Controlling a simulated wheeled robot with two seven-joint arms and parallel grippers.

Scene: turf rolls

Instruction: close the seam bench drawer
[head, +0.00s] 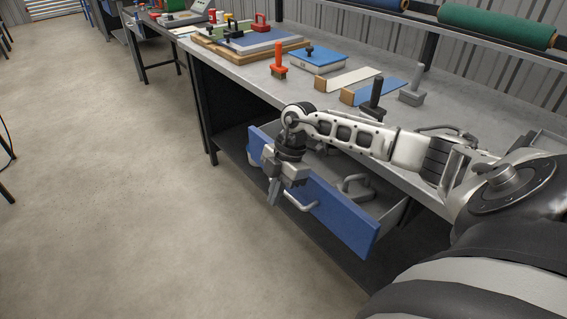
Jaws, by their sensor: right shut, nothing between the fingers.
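The seam bench drawer (345,220) has a blue front and stands pulled out from under the grey bench top. A light bar handle (300,202) is on its front face. Inside the drawer, grey handle-like items (357,183) show. My right arm reaches over the drawer from the right, and my right gripper (272,195) points down in front of the blue face, left of the handle. Its fingers are together and empty. I cannot tell whether it touches the drawer front. My left gripper is not in the picture.
The bench top (250,83) holds an orange-handled tool (278,60), a dark-handled tool (372,100), a grey tool (412,88) and a blue-topped box (318,60). A green roll (497,26) lies on the rack behind. The floor left of the drawer is clear.

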